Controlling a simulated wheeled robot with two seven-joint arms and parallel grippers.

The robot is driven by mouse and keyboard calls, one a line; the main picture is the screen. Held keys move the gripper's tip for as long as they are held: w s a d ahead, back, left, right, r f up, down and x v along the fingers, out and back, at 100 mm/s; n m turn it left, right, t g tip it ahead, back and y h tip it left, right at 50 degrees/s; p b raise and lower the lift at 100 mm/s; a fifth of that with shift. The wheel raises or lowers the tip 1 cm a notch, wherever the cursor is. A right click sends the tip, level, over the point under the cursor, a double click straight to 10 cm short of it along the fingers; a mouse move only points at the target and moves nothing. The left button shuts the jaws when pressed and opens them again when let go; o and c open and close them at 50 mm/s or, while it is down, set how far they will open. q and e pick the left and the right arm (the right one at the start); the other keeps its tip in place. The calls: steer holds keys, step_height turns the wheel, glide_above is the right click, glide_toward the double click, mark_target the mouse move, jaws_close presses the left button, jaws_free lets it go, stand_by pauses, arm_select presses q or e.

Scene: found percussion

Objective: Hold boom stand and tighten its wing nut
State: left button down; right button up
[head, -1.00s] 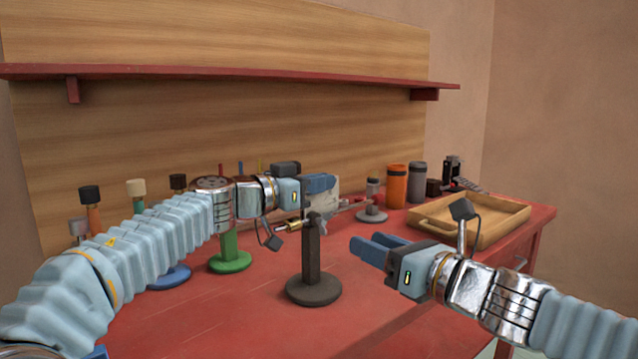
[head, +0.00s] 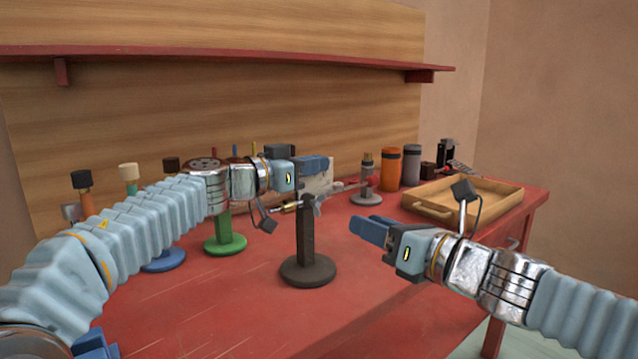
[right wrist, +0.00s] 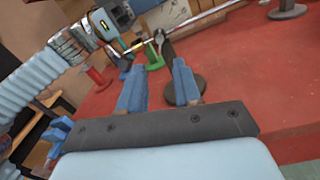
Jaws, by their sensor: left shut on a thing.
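The boom stand (head: 305,240) stands upright on the red table, a dark post on a round base. A thin boom rod with a brass-coloured end crosses its top. The grey wing nut (head: 318,202) sits beside the post top. My left gripper (head: 318,166) is at the top of the stand and shut on it; its fingers hide the exact contact. It also shows in the right wrist view (right wrist: 122,18). My right gripper (head: 366,230) is right of the post, apart from it. In the right wrist view its two blue fingers (right wrist: 158,72) are spread with nothing between them.
A wooden tray (head: 485,200) lies at the back right. An orange canister (head: 391,168) and a grey one (head: 411,166) stand near it. A green-based stand (head: 225,243) and other stands are behind my left arm. The red table (head: 240,310) is clear in front.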

mark_target(324, 205)
steer(key=w+a, duration=0.2)
steer(key=w, duration=0.1)
steer(key=w+a+m, duration=0.1)
steer(key=w+a, duration=0.1)
steer(key=w+a+m, duration=0.1)
steer(key=w+a, duration=0.1)
steer(key=w, duration=0.1)
steer(key=shift+w+a+r, duration=0.1)
steer(key=shift+w+a, duration=0.25)
steer(key=shift+a, duration=0.05)
steer(key=shift+c, duration=0.4)
jaws_close()
